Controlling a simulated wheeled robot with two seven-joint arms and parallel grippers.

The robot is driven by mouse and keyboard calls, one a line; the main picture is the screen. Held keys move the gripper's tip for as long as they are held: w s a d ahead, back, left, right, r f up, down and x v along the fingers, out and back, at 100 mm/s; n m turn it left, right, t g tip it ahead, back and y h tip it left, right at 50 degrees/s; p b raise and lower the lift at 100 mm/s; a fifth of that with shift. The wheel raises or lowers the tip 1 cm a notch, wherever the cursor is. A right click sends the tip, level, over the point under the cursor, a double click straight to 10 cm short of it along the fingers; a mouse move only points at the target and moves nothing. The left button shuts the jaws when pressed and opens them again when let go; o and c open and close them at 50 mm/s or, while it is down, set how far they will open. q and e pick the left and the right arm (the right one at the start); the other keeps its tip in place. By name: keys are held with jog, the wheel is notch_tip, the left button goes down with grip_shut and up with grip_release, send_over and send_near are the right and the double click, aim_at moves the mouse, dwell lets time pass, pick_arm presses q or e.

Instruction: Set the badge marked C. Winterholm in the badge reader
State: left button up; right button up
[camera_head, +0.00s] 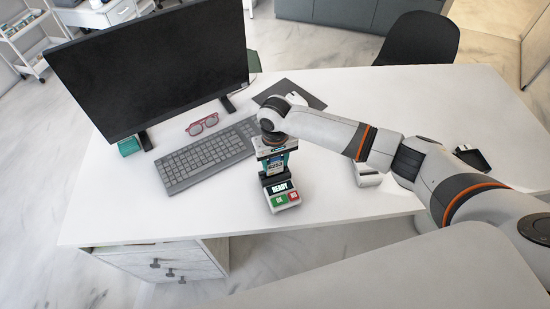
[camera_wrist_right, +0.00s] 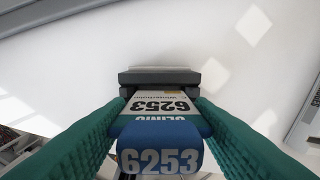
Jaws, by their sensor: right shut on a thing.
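The badge (camera_head: 276,166) is upright in my right gripper (camera_head: 277,156), directly over the badge reader (camera_head: 281,196). The reader has a READY screen, a green key and a red key. In the right wrist view the badge (camera_wrist_right: 160,104) reads 6253, with small print that looks like Winterholm, and has a blue end. The green fingers of my right gripper (camera_wrist_right: 160,125) are on both sides of it. Its far end meets the reader's dark slot part (camera_wrist_right: 160,76); I cannot tell how deep it sits. My left gripper is not in view.
A monitor (camera_head: 150,60), a keyboard (camera_head: 210,155) and red glasses (camera_head: 202,124) are to the left on the white desk (camera_head: 130,210). A mouse (camera_head: 296,98) on a dark pad is behind my right arm. A dark phone-like object (camera_head: 472,158) lies at the right.

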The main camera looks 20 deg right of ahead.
aim_at(275, 174)
jog(key=shift+f, duration=1.65)
dwell(0.9)
jog(key=o, duration=1.3)
jog(key=shift+r, duration=0.1)
jog(key=shift+r+p, duration=3.45)
jog(key=shift+p, duration=0.5)
